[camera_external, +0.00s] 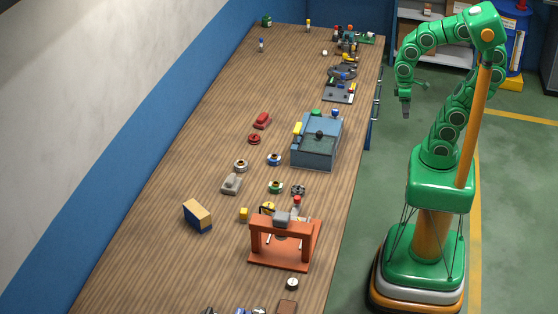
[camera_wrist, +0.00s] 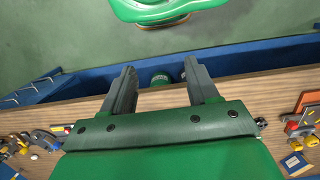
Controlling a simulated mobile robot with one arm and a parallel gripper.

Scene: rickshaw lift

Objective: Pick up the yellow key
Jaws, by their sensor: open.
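I cannot make out a clear key shape in either view. Several small yellow things lie on the long wooden workbench (camera_external: 150,220): a yellow block (camera_external: 244,214), a yellow piece (camera_external: 267,208) behind the orange press, and a yellow item (camera_external: 348,57) at the far end. Which of them, if any, is the key, I cannot tell. My gripper (camera_external: 416,100) hangs in the air right of the bench, away from these things. In the wrist view its two dark fingers (camera_wrist: 160,68) are spread apart with nothing held between them.
An orange press (camera_external: 284,262) stands at the bench's near right, and a blue-grey box (camera_external: 317,150) further back. A blue and tan block (camera_external: 198,216) lies left. Small parts are scattered between. The bench's left side is mostly clear. A shelf (camera_external: 435,50) stands behind my arm.

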